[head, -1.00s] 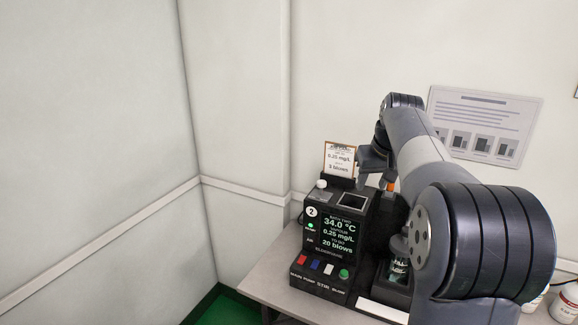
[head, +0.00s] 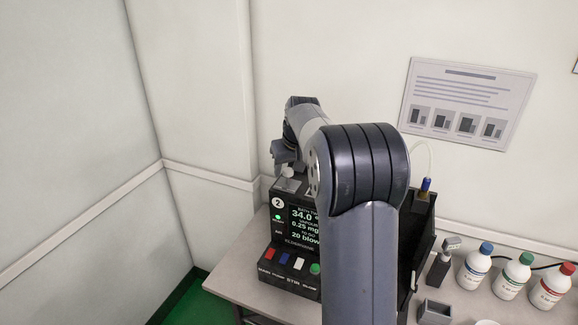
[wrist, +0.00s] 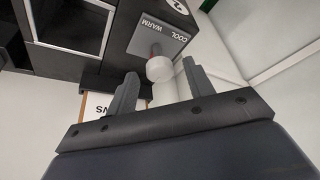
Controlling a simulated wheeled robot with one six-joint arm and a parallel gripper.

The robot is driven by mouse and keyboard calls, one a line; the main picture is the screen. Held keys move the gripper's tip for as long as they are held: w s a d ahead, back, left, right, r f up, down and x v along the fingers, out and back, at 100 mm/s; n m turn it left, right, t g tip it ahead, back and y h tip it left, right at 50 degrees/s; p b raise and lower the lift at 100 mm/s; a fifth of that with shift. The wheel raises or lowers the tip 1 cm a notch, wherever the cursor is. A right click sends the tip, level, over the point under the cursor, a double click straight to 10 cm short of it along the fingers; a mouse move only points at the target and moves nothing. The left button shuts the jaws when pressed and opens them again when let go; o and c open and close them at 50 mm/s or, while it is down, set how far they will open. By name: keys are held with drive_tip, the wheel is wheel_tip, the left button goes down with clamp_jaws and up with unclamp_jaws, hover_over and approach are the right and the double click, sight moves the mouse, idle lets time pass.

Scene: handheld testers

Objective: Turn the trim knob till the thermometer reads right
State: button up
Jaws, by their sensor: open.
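The white trim knob (wrist: 159,69) sits on a grey plate marked COOL and WARM. In the head view the knob (head: 287,172) shows on top of the black tester (head: 268,245). My gripper (wrist: 160,75) is open, with one finger on each side of the knob in the wrist view; I cannot tell whether either finger touches it. In the head view my gripper (head: 284,158) is just above the knob. The tester's screen (head: 304,222) reads bath temperature 34.0, with its right part hidden by my arm. I cannot make out a separate thermometer.
Red, blue, white and green buttons (head: 299,263) line the tester's front. Bottles with blue, green and red caps (head: 513,275) stand on the right of the table, near a small grey holder (head: 434,312). A poster (head: 467,103) hangs behind.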

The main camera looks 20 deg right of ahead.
drive_tip(key=shift+c, duration=0.4)
drive_tip(key=c, duration=0.9)
drive_tip(key=shift+m, duration=0.3)
drive_tip(key=m, duration=0.1)
drive_tip(key=m+h+p, duration=0.1)
drive_tip(key=shift+a+m, duration=0.2)
drive_tip(key=shift+m, duration=0.1)
drive_tip(key=m, duration=0.1)
drive_tip(key=m+h, duration=0.1)
drive_tip(key=m, duration=0.1)
drive_tip(key=shift+w+a+m+g+h+p, duration=0.1)
drive_tip(key=shift+a+m+g+h+p, duration=0.05)
drive_tip(key=shift+m+g+h+p, duration=0.2)
drive_tip(key=m+g, duration=0.1)
drive_tip(key=m, duration=0.2)
drive_tip(key=m+g+h+p, duration=0.1)
drive_tip(key=m, duration=0.2)
drive_tip(key=shift+w+a+h, duration=0.1)
drive_tip(key=shift+w+h, duration=0.1)
drive_tip(key=shift+h, duration=0.05)
drive_tip(key=shift+m, duration=0.35)
